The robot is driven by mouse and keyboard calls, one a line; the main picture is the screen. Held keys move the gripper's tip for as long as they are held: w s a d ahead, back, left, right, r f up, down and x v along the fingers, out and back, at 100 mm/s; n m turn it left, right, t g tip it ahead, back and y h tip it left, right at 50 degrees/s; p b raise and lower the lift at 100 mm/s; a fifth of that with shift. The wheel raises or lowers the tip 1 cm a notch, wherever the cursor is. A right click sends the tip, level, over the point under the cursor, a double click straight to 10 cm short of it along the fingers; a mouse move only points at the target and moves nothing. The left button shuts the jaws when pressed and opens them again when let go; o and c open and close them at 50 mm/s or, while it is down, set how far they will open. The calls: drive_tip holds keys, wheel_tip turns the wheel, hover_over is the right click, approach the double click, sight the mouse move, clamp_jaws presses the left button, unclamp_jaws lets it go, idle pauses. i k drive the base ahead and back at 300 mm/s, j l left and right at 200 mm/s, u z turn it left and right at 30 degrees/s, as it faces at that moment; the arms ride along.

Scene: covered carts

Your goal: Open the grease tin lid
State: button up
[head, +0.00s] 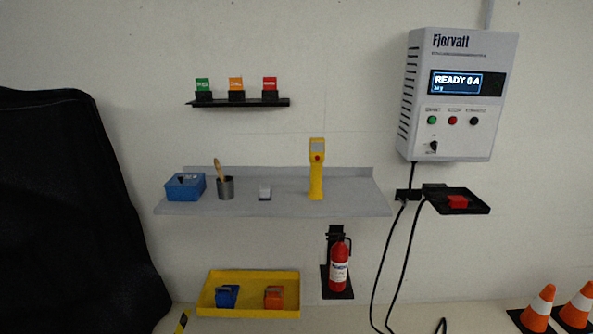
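No tin clearly marked as grease shows in the head view. On the grey wall shelf (290,207) stands a dark grey cylindrical pot (225,189) with a wooden-handled brush (219,170) sticking up out of it. A blue box (184,188) with a dark piece on its top stands left of the pot. I cannot tell which of these is the grease tin, or make out a lid. My gripper is not in this view.
A yellow handheld meter (317,178) stands on the shelf's right half. A yellow tray (248,312) below holds blue and orange items. A fire extinguisher (339,267), a wall charger (459,95) with hanging cables and a black covered shape (75,210) flank the shelf.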

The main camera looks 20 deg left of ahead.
sight(180, 179)
drive_tip(key=u, duration=1.55)
drive_tip(key=i+j, duration=0.3)
drive_tip(key=i, duration=0.2)
drive_tip(key=i+j+z, duration=0.1)
drive_tip(key=i+j, duration=0.2)
drive_tip(key=i, duration=0.25)
